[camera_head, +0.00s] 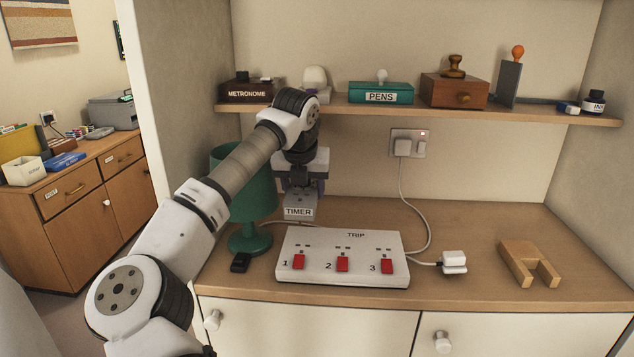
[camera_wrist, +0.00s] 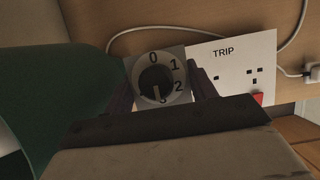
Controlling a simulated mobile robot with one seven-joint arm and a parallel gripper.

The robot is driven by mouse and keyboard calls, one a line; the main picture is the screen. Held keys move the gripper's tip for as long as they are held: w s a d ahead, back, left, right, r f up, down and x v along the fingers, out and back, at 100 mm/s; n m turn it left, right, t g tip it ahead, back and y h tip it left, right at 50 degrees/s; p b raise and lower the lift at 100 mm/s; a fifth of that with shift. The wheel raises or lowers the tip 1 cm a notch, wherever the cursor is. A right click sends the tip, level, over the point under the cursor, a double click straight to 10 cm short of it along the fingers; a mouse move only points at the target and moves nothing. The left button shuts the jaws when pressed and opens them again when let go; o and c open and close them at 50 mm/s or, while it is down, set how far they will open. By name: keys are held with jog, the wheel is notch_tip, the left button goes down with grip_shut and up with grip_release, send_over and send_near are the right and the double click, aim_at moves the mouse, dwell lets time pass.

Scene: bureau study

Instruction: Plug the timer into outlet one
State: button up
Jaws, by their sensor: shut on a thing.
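The timer (camera_head: 299,208) is a grey block with a TIMER label. My gripper (camera_head: 300,188) is shut on it and holds it upright above the back left of the power strip. In the wrist view the timer (camera_wrist: 158,80) shows a round dial numbered 0 to 3 between the fingers (camera_wrist: 163,88). The white power strip (camera_head: 343,270), marked TRIP, lies on the desk with three outlets and red switches numbered 1, 2 and 3. Outlet one (camera_head: 302,246) is at its left end, just below and in front of the timer. The timer's underside is hidden.
A green lamp (camera_head: 245,195) stands close left of my gripper. A black object (camera_head: 240,263) lies left of the strip. A white plug (camera_head: 454,262) and a wooden forked block (camera_head: 529,263) are to the right. The shelf (camera_head: 350,107) with several items runs above.

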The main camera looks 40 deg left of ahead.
jog(key=shift+w+a+f, duration=0.1)
jog(key=shift+w+f, duration=0.05)
jog(key=shift+f, duration=0.2)
jog(key=shift+f+b, duration=1.95)
jog(key=shift+f, duration=0.85)
jog(key=shift+f+b, duration=0.7)
jog(key=shift+f, duration=0.2)
jog(key=o, duration=1.2)
jog(key=shift+r, duration=0.15)
